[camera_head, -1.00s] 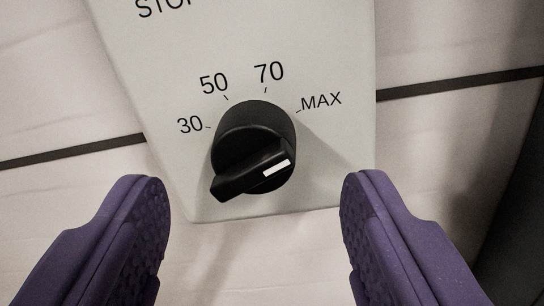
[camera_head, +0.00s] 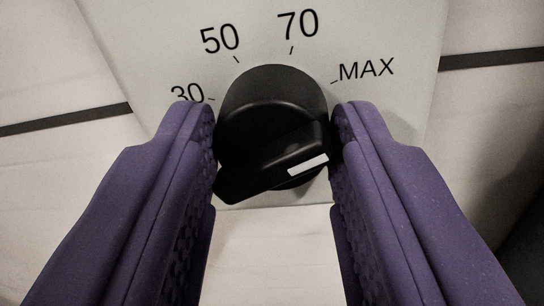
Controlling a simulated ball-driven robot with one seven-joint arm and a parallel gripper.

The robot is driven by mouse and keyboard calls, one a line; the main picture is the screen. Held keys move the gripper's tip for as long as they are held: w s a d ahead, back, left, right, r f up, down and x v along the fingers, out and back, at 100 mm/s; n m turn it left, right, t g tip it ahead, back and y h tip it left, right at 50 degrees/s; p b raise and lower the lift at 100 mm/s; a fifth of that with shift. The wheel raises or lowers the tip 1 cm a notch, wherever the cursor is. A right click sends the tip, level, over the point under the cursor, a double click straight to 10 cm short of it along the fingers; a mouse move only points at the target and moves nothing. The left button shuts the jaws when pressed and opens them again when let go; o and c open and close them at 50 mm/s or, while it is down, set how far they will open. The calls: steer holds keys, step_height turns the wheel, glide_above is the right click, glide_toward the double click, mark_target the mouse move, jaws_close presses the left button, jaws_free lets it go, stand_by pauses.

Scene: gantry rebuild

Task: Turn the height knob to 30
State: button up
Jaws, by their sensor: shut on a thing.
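The black height knob (camera_head: 270,115) sits on a pale grey panel (camera_head: 395,35), with its grip bar slanting from lower left to upper right. The white mark (camera_head: 307,165) on the bar is at its right end, pointing right and slightly up, below the MAX label (camera_head: 366,69). The 30 label (camera_head: 187,93) is at the knob's upper left, partly covered by a finger. My gripper (camera_head: 272,135) has its purple fingers on the left and right sides of the knob, shut on it. The fingers hide parts of the knob's sides.
The 50 (camera_head: 220,39) and 70 (camera_head: 298,25) labels stand above the knob. The panel is fixed to a pale wall (camera_head: 55,185) with dark horizontal seams. The space below the knob is clear.

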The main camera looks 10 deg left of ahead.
steer(key=shift+n, duration=0.4)
steer(key=n, duration=0.5)
steer(key=shift+n+b, duration=0.3)
steer(key=n, duration=0.3)
steer(key=shift+a+r+n+g+h+p, duration=0.1)
steer(key=shift+n+g+h+p, duration=0.2)
steer(key=n+p, duration=0.1)
steer(key=n, duration=0.2)
steer(key=n+p, duration=0.2)
steer(key=n, duration=0.1)
steer(key=shift+r+n+h, duration=0.1)
steer(key=shift+n+h, duration=0.2)
steer(key=shift+n, duration=0.1)
steer(key=n+p, duration=0.2)
steer(key=n, duration=0.1)
steer(key=shift+a, duration=0.1)
steer(key=n+p, duration=0.4)
steer(key=n, duration=0.1)
steer(key=shift+n+h, duration=0.3)
steer(key=shift+n, duration=0.1)
steer(key=shift+f, duration=0.2)
